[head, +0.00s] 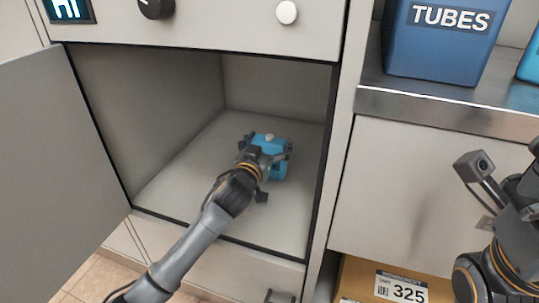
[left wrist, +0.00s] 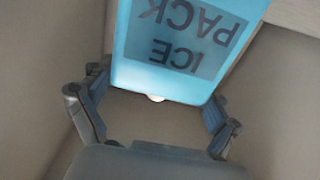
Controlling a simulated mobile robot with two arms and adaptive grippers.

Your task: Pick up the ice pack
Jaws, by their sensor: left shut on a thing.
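The ice pack (head: 272,145) is a light-blue block with a white cap, on or just above the floor of the open compartment (head: 165,190). In the left wrist view the ice pack (left wrist: 180,45) shows its "ICE PACK" label upside down. My left gripper (head: 265,154) reaches into the compartment and is shut on the ice pack. In the left wrist view its fingers (left wrist: 155,98) lie on either side of the pack's capped end. Whether the pack touches the floor is hard to tell. Part of my right arm shows at the right edge, but its gripper does not.
The compartment door (head: 60,170) stands open at the left. A black knob (head: 156,8) and a white knob (head: 287,12) sit above the opening. A blue "TUBES" container (head: 440,45) stands on the metal counter at right. A cardboard box (head: 365,280) labelled 325 is below.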

